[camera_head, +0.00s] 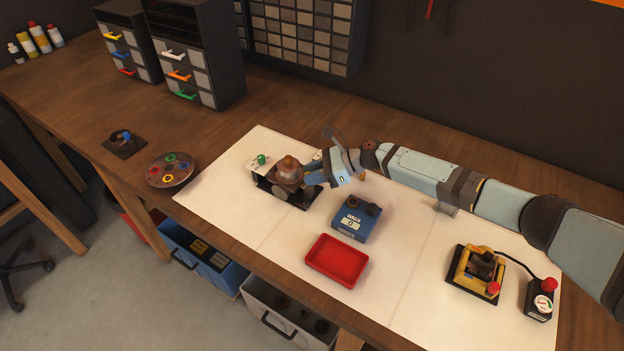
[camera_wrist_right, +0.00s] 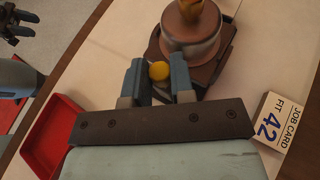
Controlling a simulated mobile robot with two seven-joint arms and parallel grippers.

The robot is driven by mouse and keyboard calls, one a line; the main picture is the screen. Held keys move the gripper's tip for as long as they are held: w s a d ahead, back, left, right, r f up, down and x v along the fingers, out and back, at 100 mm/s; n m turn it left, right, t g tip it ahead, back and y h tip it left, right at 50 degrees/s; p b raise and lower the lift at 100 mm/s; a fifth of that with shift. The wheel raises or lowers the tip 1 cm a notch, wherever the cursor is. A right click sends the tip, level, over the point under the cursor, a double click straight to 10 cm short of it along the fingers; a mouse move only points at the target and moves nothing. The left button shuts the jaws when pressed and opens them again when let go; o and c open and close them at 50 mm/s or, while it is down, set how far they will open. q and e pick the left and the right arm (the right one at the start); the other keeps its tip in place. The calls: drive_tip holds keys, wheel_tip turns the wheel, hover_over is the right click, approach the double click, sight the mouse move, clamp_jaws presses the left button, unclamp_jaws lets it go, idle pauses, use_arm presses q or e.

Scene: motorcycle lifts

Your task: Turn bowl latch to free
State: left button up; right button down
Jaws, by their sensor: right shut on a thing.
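The carburettor-like unit with a round brown-grey bowl (camera_head: 287,174) sits on a dark base on the white mat; the bowl also shows in the right wrist view (camera_wrist_right: 190,38). A yellow round knob (camera_wrist_right: 159,70), apparently the end of the bowl latch, sticks out from its near side. My right gripper (camera_wrist_right: 158,78) is shut on this knob, with one finger on each side. In the head view my right gripper (camera_head: 312,174) reaches the unit from the right and hides the latch. The latch's angle cannot be told.
A blue box (camera_head: 350,224) and a red tray (camera_head: 337,260) lie close to my right gripper. A job card (camera_wrist_right: 274,121) stands behind the unit. A yellow fixture (camera_head: 465,270) and a round parts dish (camera_head: 158,178) are farther off. The mat's left front is clear.

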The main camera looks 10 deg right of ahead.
drive_tip(key=shift+w+f+n+g+b, duration=0.1)
drive_tip(key=shift+n+g+b, duration=0.7)
drive_tip(key=shift+g, duration=0.1)
drive_tip(key=shift+n+g+b, duration=0.35)
drive_tip(key=shift+n+g, duration=0.05)
drive_tip(key=shift+g, duration=0.1)
drive_tip(key=c, duration=1.3)
unclamp_jaws()
drive_tip(key=shift+o, duration=0.2)
drive_tip(key=shift+a, duration=0.1)
